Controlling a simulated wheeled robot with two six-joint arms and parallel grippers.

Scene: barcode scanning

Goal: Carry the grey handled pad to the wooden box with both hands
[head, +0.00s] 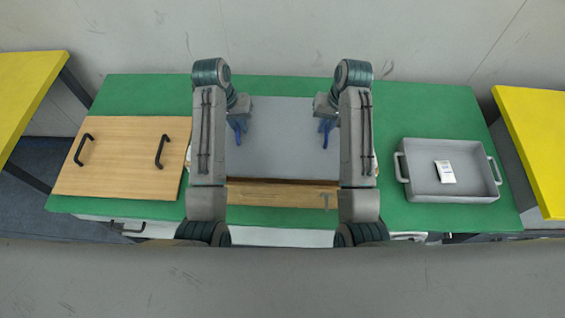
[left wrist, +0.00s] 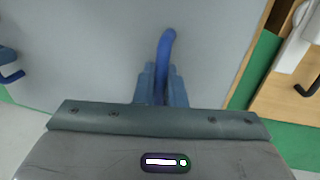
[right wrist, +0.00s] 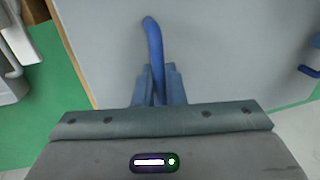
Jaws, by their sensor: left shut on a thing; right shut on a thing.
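The grey pad (head: 282,135) with two blue handles lies flat over the wooden box (head: 275,194) in the middle of the table; whether it rests on the box or hangs just above it I cannot tell. My left gripper (left wrist: 160,85) is shut on the pad's left blue handle (left wrist: 166,45). My right gripper (right wrist: 157,85) is shut on the right blue handle (right wrist: 152,40). My forearms hide the pad's left and right edges in the head view. The box shows mainly as its front wall below the pad.
A wooden board (head: 120,157) with two black handles lies on the green table (head: 425,105) at left. A grey tray (head: 420,188) holding a small white packet (head: 445,172) stands at right. Yellow tables (head: 30,85) flank both sides. Green table behind the pad is clear.

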